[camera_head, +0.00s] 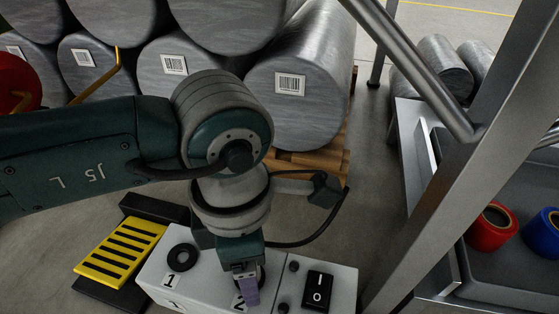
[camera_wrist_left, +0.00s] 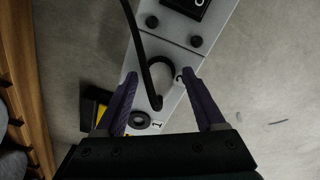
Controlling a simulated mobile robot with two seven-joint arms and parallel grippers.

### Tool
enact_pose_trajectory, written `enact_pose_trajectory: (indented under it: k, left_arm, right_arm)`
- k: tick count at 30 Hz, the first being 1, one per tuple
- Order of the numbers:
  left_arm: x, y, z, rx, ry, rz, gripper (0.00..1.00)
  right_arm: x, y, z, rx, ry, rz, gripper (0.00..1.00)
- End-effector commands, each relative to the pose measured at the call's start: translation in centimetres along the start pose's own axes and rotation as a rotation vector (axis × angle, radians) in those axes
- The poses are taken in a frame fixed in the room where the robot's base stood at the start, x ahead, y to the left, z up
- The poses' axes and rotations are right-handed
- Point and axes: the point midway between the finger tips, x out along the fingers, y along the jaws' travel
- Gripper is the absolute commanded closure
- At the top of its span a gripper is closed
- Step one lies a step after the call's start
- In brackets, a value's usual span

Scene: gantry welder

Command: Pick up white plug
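A white box (camera_head: 210,270) with black round sockets stands low in the head view; it also shows in the left wrist view (camera_wrist_left: 182,35). Socket 1 (camera_head: 182,257) is uncovered. My left gripper (camera_head: 249,296) points down over the box near label 2, hiding most of that spot. In the left wrist view its purple fingers (camera_wrist_left: 160,74) are open, one on each side of a dark ring with a pale middle. I cannot tell whether that pale part is the white plug. A black cable (camera_wrist_left: 144,60) runs between the fingers across the ring's left. My right gripper is not in view.
A black I/O switch (camera_head: 317,291) is on the box's right part. A yellow slotted piece (camera_head: 121,249) lies left of it. Large grey cylinders (camera_head: 301,88) rest on a wooden pallet behind. A metal frame post (camera_head: 470,140) and red and blue rolls are at right.

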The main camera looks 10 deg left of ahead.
Motion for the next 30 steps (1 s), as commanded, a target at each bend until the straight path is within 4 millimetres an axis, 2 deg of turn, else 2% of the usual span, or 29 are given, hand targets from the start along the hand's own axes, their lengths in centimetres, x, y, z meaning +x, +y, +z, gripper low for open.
enact_pose_trajectory:
  k: [2, 18, 30]
  left_arm:
    - [-0.03, 0.01, -0.01, 0.000, 0.000, 0.000, 0.39]
    - [-0.02, 0.03, -0.03, 0.000, 0.001, 0.001, 1.00]
    - [-0.13, 0.03, -0.02, 0.000, 0.000, 0.001, 1.00]
  right_arm:
    - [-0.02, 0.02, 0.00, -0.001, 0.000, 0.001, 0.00]
    - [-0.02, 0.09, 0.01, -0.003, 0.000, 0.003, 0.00]
    - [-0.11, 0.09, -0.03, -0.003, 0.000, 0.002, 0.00]
